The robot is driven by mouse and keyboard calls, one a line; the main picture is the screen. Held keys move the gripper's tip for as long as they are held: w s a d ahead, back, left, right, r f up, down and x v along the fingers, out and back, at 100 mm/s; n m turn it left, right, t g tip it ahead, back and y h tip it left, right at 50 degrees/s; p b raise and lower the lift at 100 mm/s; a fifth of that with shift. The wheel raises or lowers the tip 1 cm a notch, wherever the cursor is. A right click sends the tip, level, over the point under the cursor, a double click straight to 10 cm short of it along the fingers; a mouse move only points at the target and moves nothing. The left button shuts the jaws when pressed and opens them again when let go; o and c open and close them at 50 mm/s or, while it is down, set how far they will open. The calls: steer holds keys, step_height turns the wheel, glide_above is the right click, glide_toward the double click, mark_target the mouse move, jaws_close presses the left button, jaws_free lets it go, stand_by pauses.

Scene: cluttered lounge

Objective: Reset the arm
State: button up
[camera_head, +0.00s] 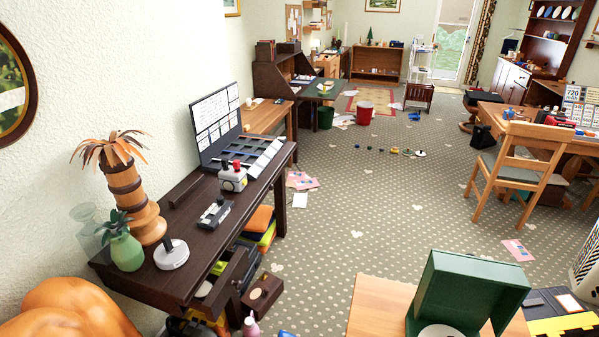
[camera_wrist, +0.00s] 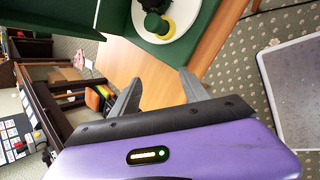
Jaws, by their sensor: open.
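My gripper (camera_wrist: 160,84) shows in the wrist view with its two grey fingers spread apart. Nothing is between them. Its purple housing fills the lower part of that view. The fingers point toward a light wooden table top (camera_wrist: 130,62) and an open green box. The gripper does not show in the head view.
The green box (camera_head: 470,290) stands on the wooden table (camera_head: 375,305) at the front right; a white round plate (camera_wrist: 190,20) shows inside. A dark desk (camera_head: 165,275) with ornaments stands left. A wooden chair (camera_head: 525,165) stands right. Carpet between is largely clear.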

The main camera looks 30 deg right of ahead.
steer(key=s+a+r+m+t+y, duration=0.1)
steer(key=a+r+m+t, duration=0.1)
steer(key=a, duration=0.3)
steer(key=s+a+r+m+t, duration=0.2)
steer(key=a, duration=0.3)
steer(key=s+a+r+m+t+y+b, duration=0.1)
steer(key=a+r+m, duration=0.4)
steer(key=r, duration=0.5)
steer(key=s+a+r+m+t+y+b, duration=0.1)
steer(key=s+a+r+m+t+y, duration=0.2)
steer(key=s+a+r+m+t, duration=0.2)
steer(key=a+r+m, duration=0.1)
steer(key=a+r, duration=0.2)
steer(key=r, duration=0.2)
steer(key=shift+s+a+r+y, duration=0.25)
steer(key=shift+s+a+y, duration=0.05)
steer(key=shift+s+a, duration=0.1)
